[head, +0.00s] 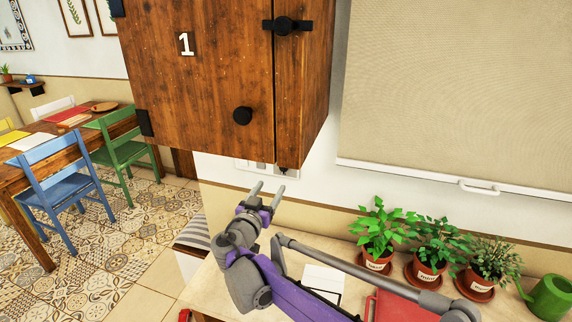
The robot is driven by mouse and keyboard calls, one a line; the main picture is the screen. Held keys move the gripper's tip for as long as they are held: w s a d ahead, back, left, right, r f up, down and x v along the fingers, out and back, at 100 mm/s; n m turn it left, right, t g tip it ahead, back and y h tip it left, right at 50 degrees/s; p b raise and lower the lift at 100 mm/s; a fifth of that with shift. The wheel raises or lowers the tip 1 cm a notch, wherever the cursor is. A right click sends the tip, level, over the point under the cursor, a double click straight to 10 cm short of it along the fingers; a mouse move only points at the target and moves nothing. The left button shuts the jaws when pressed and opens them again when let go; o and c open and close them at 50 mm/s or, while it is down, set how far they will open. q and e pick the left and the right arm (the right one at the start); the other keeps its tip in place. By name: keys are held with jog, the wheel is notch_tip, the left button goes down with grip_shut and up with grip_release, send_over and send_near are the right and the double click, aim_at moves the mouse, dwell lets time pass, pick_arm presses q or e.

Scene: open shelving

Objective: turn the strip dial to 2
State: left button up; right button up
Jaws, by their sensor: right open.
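A white strip (245,165) shows low on the wall, just under the wooden cabinet, and the cabinet hides most of it. A small dark detail sits at its right end, too small to read as a dial or a setting. My right gripper (267,189) is open and empty, its two grey fingers pointing up toward the strip. In the picture the fingertips are a little below the strip; I cannot tell how far in front of it they are. My left gripper is not in view.
The wooden cabinet (200,75) marked 1, with black knobs, hangs above the gripper. Below, a counter (290,250) holds several potted plants (375,235), a red item (400,308) and a green can (550,298). A blind (460,90) hangs at right. Chairs and a table stand at left.

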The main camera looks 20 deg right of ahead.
aim_at(282, 169)
jog(key=p+x, duration=0.1)
jog(key=x, duration=0.9)
jog(key=shift+w+d+r, duration=0.1)
jog(key=shift+w+d, duration=0.05)
jog(key=shift+d, duration=0.05)
jog(key=shift+c, duration=0.2)
grip_shut()
